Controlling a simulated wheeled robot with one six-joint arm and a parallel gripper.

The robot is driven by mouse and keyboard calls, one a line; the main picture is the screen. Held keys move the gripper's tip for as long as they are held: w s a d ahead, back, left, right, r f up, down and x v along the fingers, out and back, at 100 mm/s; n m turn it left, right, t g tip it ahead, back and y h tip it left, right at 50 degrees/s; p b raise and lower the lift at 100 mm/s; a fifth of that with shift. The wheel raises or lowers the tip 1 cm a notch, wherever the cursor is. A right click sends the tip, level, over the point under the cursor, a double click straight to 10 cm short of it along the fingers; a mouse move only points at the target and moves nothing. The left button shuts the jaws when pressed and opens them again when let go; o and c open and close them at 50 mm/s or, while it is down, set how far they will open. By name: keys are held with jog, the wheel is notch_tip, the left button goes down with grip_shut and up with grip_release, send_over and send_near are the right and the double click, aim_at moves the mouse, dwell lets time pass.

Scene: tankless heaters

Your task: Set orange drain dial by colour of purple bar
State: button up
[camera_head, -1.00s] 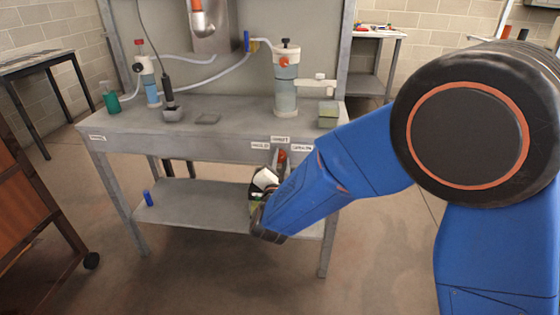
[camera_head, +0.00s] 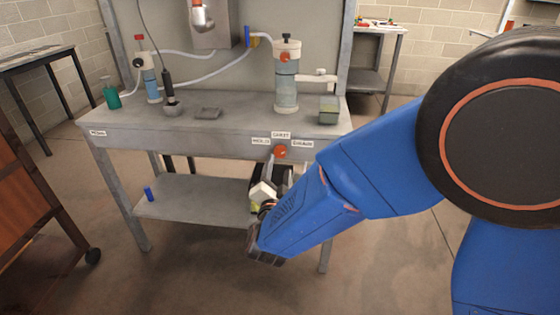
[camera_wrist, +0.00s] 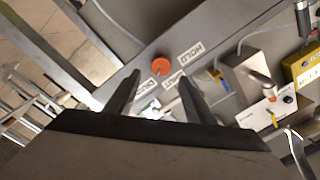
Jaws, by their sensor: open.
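The orange dial (camera_head: 280,151) is on the front edge of the workbench, with white labels around it. In the wrist view the orange dial (camera_wrist: 161,67) lies just beyond the fingertips, beside a label (camera_wrist: 190,50) that reads HOLD. My gripper (camera_wrist: 159,82) is open and empty, its two dark fingers pointing toward the dial and apart from it. In the head view my blue arm reaches in from the right and ends below the dial, partly hiding the gripper. I cannot make out a purple bar in either view.
The grey workbench (camera_head: 225,142) holds a tall pump-like column (camera_head: 286,75), a thinner column (camera_head: 150,75), a green bottle (camera_head: 111,95) and a green-grey block (camera_head: 328,110). A blue cylinder (camera_head: 148,193) stands on the lower shelf. A yellow box (camera_wrist: 303,66) shows in the wrist view.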

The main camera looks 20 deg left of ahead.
jog(key=v, duration=1)
jog(key=shift+s, duration=0.25)
jog(key=c, duration=0.3)
jog(key=shift+c, duration=0.2)
